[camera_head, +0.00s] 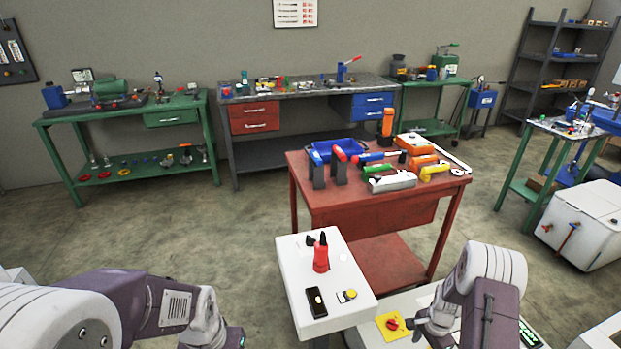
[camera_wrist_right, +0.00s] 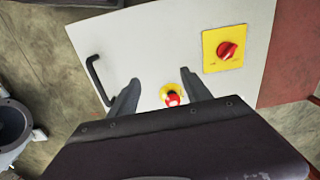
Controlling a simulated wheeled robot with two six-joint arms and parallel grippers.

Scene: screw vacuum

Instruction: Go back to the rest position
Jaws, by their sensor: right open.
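My right gripper (camera_head: 428,326) is low at the right front in the head view, above a white cabinet (camera_head: 371,338). In the right wrist view my right gripper (camera_wrist_right: 160,80) has its two fingers spread with nothing between them. A red push button (camera_wrist_right: 172,98) on a round yellow base shows just below the gap between the fingers. A red rotary knob on a yellow plate (camera_wrist_right: 210,62) is to the right of the fingers. My left arm comes in from the left, and its gripper is mostly cut off at the bottom edge, so its jaws cannot be read.
A white stand (camera_head: 290,272) bears a red tool (camera_head: 321,256) and small parts. Behind it is a red table (camera_head: 335,212) with several tools and a blue bin (camera_head: 335,149). A black handle (camera_wrist_right: 94,80) rises from the cabinet panel. Floor at left is clear.

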